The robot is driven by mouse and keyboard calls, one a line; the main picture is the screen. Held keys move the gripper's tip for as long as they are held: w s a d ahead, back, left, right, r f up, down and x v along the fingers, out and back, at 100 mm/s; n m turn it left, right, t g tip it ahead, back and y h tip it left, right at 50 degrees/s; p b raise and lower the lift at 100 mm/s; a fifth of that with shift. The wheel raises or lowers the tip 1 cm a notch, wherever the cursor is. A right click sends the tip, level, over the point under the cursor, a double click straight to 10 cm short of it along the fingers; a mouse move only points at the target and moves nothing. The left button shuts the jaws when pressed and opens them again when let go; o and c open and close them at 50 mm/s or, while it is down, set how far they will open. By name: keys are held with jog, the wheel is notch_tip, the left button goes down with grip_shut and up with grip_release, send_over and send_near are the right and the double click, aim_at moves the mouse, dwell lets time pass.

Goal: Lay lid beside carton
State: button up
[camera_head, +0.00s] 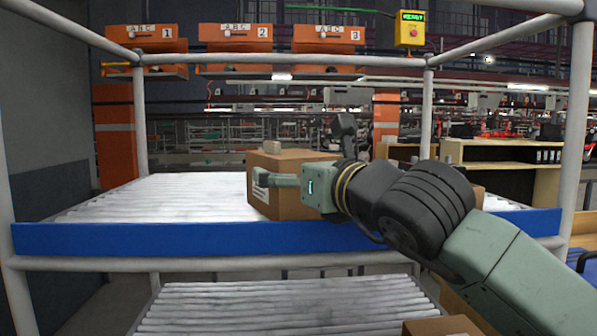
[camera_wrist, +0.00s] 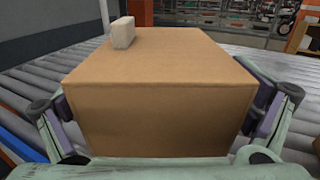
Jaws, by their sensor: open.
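A brown carton (camera_head: 285,165) stands on the upper roller conveyor, and it fills the middle of the wrist view (camera_wrist: 160,118). Its flat top carries a small pale block (camera_head: 271,147), near the far left edge in the wrist view (camera_wrist: 122,33). I cannot make out a seam between a lid and the carton body. My gripper (camera_head: 275,180) is at the carton's near side, level with its upper part. In the wrist view my gripper (camera_wrist: 163,112) is open, with one finger on each side of the carton. I cannot tell whether the fingers touch it.
The white rollers (camera_head: 150,195) left of the carton are clear. A blue rail (camera_head: 150,238) runs along the conveyor's front edge, and grey frame posts (camera_head: 427,110) stand around it. Another carton (camera_head: 440,326) shows low at the right, by the lower rollers (camera_head: 270,310).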

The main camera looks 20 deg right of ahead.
jog(key=shift+r, duration=0.1)
jog(key=s+d+b, duration=0.1)
jog(key=s+b, duration=0.2)
jog(key=s, duration=0.9)
jog(key=shift+d, duration=0.2)
